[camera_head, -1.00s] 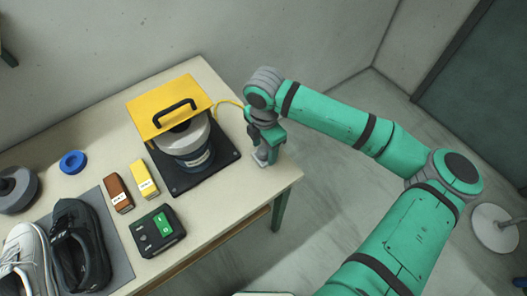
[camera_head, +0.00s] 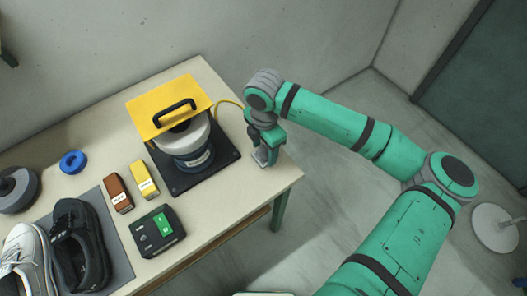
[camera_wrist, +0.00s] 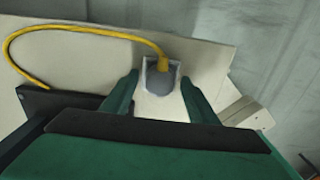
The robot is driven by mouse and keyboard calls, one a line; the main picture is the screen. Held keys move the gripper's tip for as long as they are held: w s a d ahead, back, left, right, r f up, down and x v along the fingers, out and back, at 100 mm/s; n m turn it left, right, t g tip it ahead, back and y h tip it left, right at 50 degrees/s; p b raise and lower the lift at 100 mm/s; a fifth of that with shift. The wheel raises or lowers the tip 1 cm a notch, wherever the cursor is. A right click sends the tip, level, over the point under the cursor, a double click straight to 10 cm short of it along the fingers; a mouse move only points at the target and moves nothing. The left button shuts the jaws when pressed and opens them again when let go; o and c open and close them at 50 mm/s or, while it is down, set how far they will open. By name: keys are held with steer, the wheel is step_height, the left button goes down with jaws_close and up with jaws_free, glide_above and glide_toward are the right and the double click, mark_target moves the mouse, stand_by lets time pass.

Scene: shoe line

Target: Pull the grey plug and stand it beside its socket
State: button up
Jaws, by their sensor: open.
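The grey plug (camera_wrist: 161,83) shows in the wrist view with a yellow cable (camera_wrist: 95,29) running from its top to the left. A pale U-shaped rim, which looks like the socket (camera_wrist: 146,74), surrounds it on the table. I cannot tell how deep the plug sits in it. My gripper (camera_wrist: 159,78) is open, with one green finger on each side of the plug and a visible gap to both. In the head view my gripper (camera_head: 263,157) points down at the table's right corner and hides most of the plug and socket.
A machine with a yellow guard (camera_head: 150,112) stands on a black base plate (camera_head: 228,158) just left of my gripper. The table (camera_head: 225,200) ends close on the right. A black control box (camera_head: 157,231), brown and yellow blocks, a blue ring and shoes lie further left.

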mark_target(264, 149)
stand_by(0.4)
jaws_close()
steer(key=shift+r, duration=3.05)
